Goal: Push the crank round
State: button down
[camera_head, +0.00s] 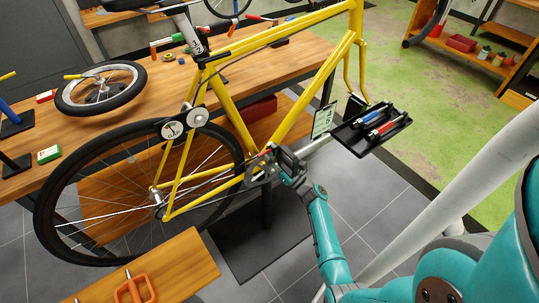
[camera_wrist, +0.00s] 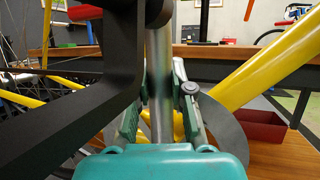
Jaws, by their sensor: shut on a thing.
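The yellow bicycle (camera_head: 228,110) is upright beside the long workbench, its black rear wheel (camera_head: 50,240) toward the left. Its crank area (camera_head: 258,174) is at the low end of the frame, partly hidden by my gripper (camera_head: 279,155). In the wrist view, my gripper (camera_wrist: 160,105) has its fingers on both sides of a silver bar that looks like the crank (camera_wrist: 161,75), and is shut on it. The bar runs up between the fingers. A large black angled part covers the left of that view; I cannot tell what it is.
A black tray (camera_head: 350,140) with red and blue tools stands right of the crank. A small wheel (camera_head: 66,100) lies on the workbench (camera_head: 290,58). An orange pedal (camera_head: 136,290) is on a wooden top in front.

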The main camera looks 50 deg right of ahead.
jog(key=c, duration=1)
grip_release()
jog(key=v, duration=1.2)
